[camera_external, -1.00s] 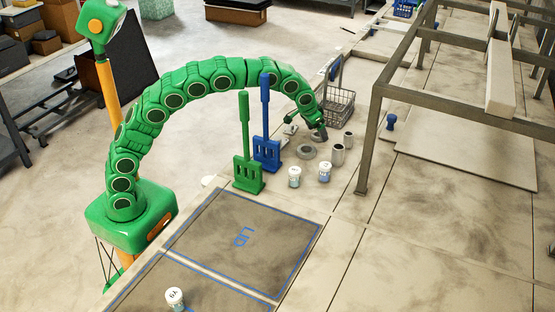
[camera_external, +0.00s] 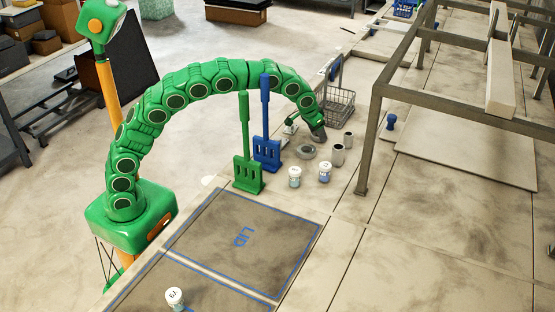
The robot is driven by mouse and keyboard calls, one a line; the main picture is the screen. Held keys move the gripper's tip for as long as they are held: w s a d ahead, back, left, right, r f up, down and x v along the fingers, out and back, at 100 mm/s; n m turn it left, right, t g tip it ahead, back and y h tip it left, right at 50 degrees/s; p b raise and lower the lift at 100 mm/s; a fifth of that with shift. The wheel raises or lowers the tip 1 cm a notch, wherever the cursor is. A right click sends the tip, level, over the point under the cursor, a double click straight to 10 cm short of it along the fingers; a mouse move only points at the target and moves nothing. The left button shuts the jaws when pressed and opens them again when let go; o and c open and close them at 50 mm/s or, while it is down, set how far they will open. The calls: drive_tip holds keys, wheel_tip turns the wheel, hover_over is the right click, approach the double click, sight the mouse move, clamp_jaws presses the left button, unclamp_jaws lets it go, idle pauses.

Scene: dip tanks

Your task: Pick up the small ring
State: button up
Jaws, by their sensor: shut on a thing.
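My gripper (camera_external: 320,136) is at the end of the green arm, low over the table beyond the grey ring. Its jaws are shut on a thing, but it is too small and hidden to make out. A flat grey ring (camera_external: 306,152) lies on the table just below and left of my gripper in the picture, apart from it. No second ring shows clearly, so I cannot tell whether the held thing is the small ring.
Grey cylinders (camera_external: 337,155) stand right of the ring, with white jars (camera_external: 295,177) in front. A wire basket (camera_external: 339,107) is behind, a metal frame (camera_external: 368,140) right.

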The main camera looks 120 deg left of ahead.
drive_tip(key=shift+r, duration=1.65)
drive_tip(key=shift+s+d+r, duration=0.4)
drive_tip(key=shift+s+r, duration=0.05)
drive_tip(key=shift+r, duration=0.1)
drive_tip(key=s+d+r, duration=0.8)
drive_tip(key=s, duration=0.2)
drive_tip(key=shift+r, duration=0.3)
